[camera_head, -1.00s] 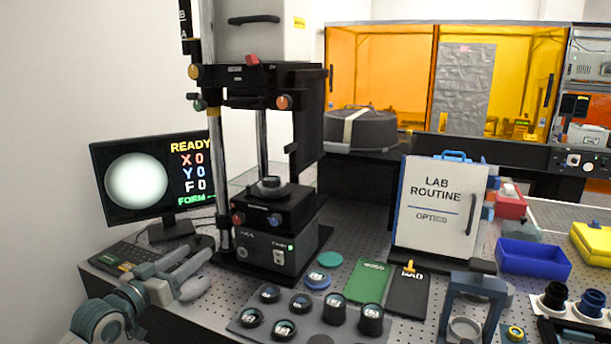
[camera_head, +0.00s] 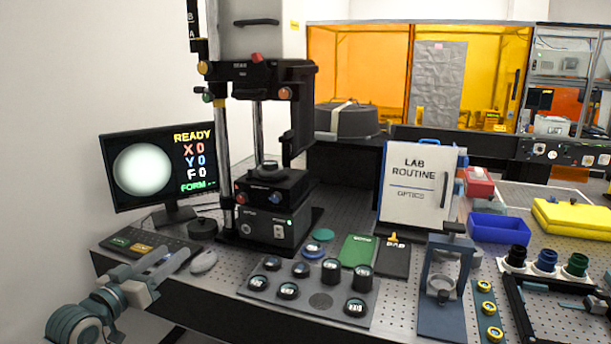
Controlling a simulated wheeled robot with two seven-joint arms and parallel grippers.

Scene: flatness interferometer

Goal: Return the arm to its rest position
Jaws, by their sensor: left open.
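My left gripper (camera_head: 160,268) is at the lower left of the head view, its arm coming in from the left. Its two fingers are apart with nothing between them. It is in front of the keyboard (camera_head: 143,248) and left of the grey mouse (camera_head: 204,261), over the table's left front edge; whether it touches anything I cannot tell. The interferometer (camera_head: 268,190) stands upright right of it, with a small round part (camera_head: 268,167) on its stage. My right gripper is not in view.
A monitor (camera_head: 160,168) reading READY stands behind the keyboard. A grey tray (camera_head: 320,300) of several round optics lies near the front edge. Green (camera_head: 358,251) and black (camera_head: 395,261) pads, a blue bin (camera_head: 499,229), a LAB ROUTINE board (camera_head: 417,188) and a grey stand (camera_head: 442,310) are to the right.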

